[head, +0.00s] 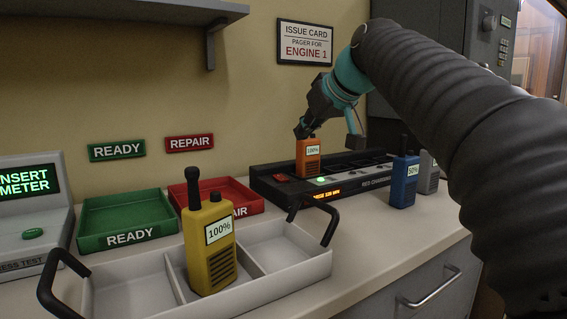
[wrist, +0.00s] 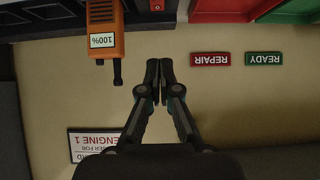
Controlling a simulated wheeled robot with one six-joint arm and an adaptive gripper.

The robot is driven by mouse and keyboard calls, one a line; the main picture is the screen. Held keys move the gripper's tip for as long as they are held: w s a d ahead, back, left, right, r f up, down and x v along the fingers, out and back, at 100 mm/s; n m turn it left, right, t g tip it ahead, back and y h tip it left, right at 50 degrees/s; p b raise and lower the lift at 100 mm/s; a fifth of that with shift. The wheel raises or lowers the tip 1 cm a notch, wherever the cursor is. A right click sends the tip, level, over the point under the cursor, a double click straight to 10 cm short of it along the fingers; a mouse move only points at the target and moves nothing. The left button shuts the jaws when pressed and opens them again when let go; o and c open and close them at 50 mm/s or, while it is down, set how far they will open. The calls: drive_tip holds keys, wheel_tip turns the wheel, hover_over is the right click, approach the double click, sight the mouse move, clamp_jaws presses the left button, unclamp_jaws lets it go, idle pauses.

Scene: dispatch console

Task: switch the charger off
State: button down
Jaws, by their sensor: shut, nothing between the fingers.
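The black charger (head: 345,184) stands at the back of the counter, with a red switch (head: 281,178) at its left end. A green light and a lit orange readout show on its front. I cannot tell which way the switch is tipped. An orange radio (head: 308,157) reading 100% stands upright in the charger; it also shows in the wrist view (wrist: 104,45). My gripper (head: 301,132) is shut and empty, above the left part of the charger, close to the radio's top. In the wrist view my fingertips (wrist: 159,65) are beside the radio, apart from it.
A blue radio (head: 404,181) reading 50% stands at the charger's right, a grey one behind it. Green (head: 125,238) and red (head: 245,208) trays lie left. A white carrier (head: 295,283) with a yellow radio (head: 209,248) is in front. A shelf (head: 150,13) hangs above left.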

drive_tip(key=shift+w+a, duration=0.1)
drive_tip(key=shift+w, duration=0.15)
drive_tip(key=shift+w, duration=0.1)
hover_over(283, 178)
drive_tip(key=f, duration=0.6)
drive_tip(key=shift+s+f, duration=0.15)
drive_tip(key=shift+s, duration=0.1)
wheel_tip(283, 178, down, 2)
drive_tip(key=shift+f, duration=0.2)
drive_tip(key=shift+w+f, duration=0.15)
drive_tip(key=shift+f, duration=0.55)
